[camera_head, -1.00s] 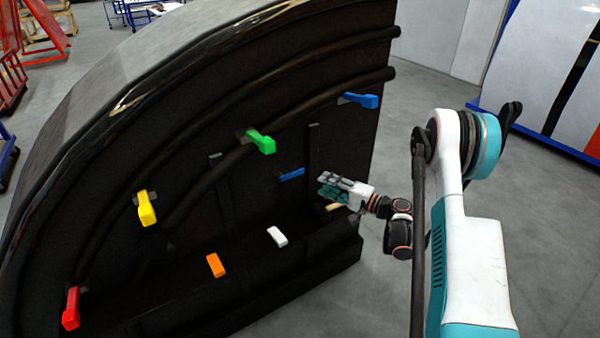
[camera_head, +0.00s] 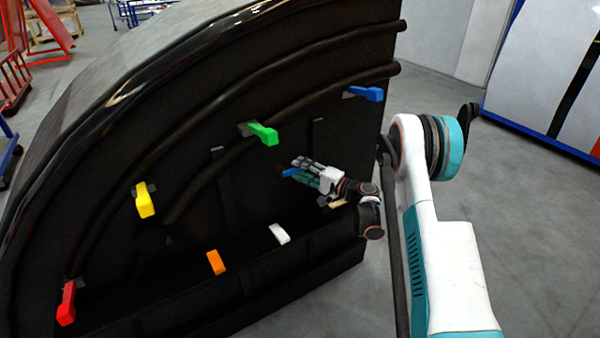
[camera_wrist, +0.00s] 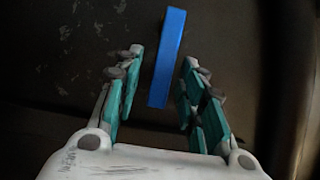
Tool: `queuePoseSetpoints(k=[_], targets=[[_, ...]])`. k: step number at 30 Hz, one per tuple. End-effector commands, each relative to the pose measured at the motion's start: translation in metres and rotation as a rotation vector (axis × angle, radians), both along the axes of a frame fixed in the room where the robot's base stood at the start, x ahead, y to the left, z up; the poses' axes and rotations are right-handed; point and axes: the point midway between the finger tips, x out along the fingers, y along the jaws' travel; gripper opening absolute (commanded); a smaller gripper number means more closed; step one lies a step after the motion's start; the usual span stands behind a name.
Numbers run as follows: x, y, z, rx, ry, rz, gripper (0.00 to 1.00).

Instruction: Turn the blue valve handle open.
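A blue valve handle (camera_head: 289,172) sits low on the dark inner wall of the nosecone, partly hidden by my fingers in the head view. My gripper (camera_head: 299,171) is at this handle, with its fingers pointing left toward it. In the wrist view the handle (camera_wrist: 168,55) is a long blue bar, slightly tilted, between and beyond the fingertips. My gripper (camera_wrist: 162,62) is open there. A gap shows on the left finger's side; the right finger is closer to the bar, and I cannot tell whether it touches. Another blue handle (camera_head: 366,93) is at the upper right of the wall.
Green (camera_head: 264,134), yellow (camera_head: 145,200), red (camera_head: 66,304), orange (camera_head: 216,262) and white (camera_head: 280,233) handles are spread over the black nosecone (camera_head: 190,110). Curved pipes run above the lower blue handle. Grey floor (camera_head: 540,240) is free at right.

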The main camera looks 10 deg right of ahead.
Motion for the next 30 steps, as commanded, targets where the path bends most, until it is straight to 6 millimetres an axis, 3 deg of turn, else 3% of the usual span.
queuePoseSetpoints(k=[13, 18, 30], targets=[[0.0082, 0.0066, 0.0007, 0.000, 0.000, -0.001, 0.37], [0.0080, 0.0066, 0.0006, 0.000, 0.000, -0.001, 0.00], [0.0124, 0.0066, 0.0032, -0.031, -0.010, -0.001, 0.00]])
